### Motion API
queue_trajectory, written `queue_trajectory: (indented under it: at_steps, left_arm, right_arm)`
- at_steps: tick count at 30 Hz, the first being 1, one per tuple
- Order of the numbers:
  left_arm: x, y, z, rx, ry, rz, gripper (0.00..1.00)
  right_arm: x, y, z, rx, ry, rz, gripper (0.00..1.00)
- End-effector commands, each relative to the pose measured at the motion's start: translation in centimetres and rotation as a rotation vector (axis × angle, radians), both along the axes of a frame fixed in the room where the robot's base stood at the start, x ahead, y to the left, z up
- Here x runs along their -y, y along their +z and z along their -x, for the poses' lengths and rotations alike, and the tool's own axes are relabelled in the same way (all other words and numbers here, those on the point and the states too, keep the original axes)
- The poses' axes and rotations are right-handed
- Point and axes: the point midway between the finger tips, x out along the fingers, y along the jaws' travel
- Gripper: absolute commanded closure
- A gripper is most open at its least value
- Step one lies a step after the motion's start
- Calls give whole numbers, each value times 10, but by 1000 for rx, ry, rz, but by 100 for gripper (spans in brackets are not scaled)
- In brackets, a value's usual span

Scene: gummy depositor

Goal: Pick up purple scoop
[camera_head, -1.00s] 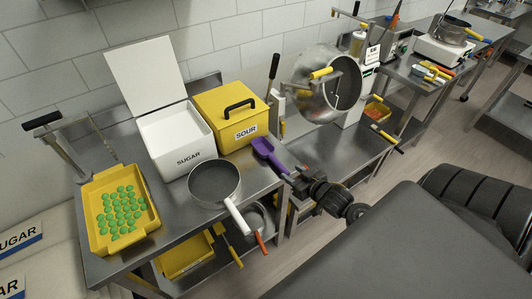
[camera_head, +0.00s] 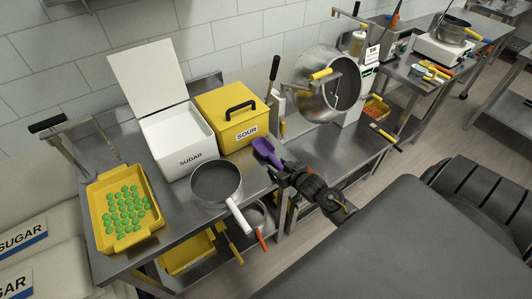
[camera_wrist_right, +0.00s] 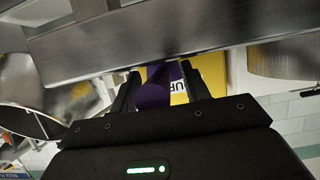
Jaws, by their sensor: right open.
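The purple scoop (camera_head: 264,151) lies at the right edge of the steel table, in front of the yellow SOUR box (camera_head: 226,113). Its bowl shows in the head view; its handle is mostly hidden by my right gripper (camera_head: 279,173). My right gripper is at the handle end, by the table edge. In the right wrist view, its two fingers (camera_wrist_right: 163,90) are apart, with purple scoop (camera_wrist_right: 157,84) showing between them. I cannot tell whether they touch it. My left gripper is not in view.
The white SUGAR box (camera_head: 180,143) stands open beside the SOUR box. A pan (camera_head: 215,182) with a white handle sits close to the scoop's left. A yellow tray of green gummies (camera_head: 123,210) is further left. A steel drum (camera_head: 325,95) stands right. The table edge (camera_wrist_right: 150,75) crosses the wrist view.

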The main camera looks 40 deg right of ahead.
Motion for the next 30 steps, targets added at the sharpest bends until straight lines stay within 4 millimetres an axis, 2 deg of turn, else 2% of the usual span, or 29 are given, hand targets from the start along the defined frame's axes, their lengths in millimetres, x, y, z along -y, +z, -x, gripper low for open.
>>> queue_trajectory:
  at_steps: [5, 15, 26, 30]
  left_arm:
    - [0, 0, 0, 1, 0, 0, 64]
    - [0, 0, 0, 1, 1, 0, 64]
    - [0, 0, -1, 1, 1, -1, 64]
    - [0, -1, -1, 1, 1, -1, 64]
  right_arm:
    - [0, 0, 0, 0, 0, 0, 55]
    - [0, 0, 0, 1, 0, 0, 99]
    - [0, 1, 0, 2, 0, 0, 100]
    - [0, 7, 0, 3, 0, 0, 100]
